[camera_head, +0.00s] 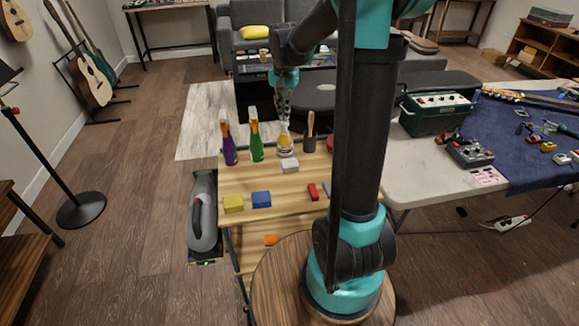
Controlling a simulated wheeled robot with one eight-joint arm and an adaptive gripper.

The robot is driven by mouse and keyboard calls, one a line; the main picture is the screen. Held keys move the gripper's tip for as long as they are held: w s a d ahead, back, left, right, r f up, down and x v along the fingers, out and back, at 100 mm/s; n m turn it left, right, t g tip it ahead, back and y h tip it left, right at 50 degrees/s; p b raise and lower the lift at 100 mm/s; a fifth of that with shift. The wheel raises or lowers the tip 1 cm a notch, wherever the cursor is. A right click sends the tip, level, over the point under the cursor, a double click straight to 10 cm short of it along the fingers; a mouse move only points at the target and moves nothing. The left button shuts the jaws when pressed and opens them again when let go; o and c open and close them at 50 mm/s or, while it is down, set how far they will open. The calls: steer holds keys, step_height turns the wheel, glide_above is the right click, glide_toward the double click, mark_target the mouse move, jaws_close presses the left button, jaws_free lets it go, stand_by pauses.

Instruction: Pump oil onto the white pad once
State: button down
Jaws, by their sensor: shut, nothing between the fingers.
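A small clear bottle with a yellow label (284,146), which looks like the oil bottle, stands upright at the back of the wooden bench (262,226). The white pad (289,165) lies on the bench just in front of it. My gripper (285,116) points down with its fingers together and empty. It is right over the top of the bottle. At this size I cannot tell whether the fingertips touch the bottle's top, which they partly hide.
Purple (229,150) and green (256,148) spray bottles stand left of the oil bottle. A brush (310,134) stands to its right. Yellow (233,204), blue (261,199) and red (313,192) blocks lie nearer the front. My arm hides the bench's right side.

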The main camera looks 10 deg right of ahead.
steer(key=shift+f, duration=1.05)
steer(key=shift+r, duration=1.6)
steer(key=shift+r, duration=3)
steer(key=s+d+f+n+t, duration=0.1)
steer(key=s+f+n, duration=0.1)
steer(key=s+f, duration=0.4)
steer(key=s+d+f+n+t, duration=0.1)
steer(key=s+f+n, duration=0.1)
steer(key=s+f, duration=0.4)
steer(key=s+d+f+n+t, duration=0.2)
steer(key=s+f, duration=0.3)
steer(key=s, duration=0.6)
steer(key=shift+f, duration=0.4)
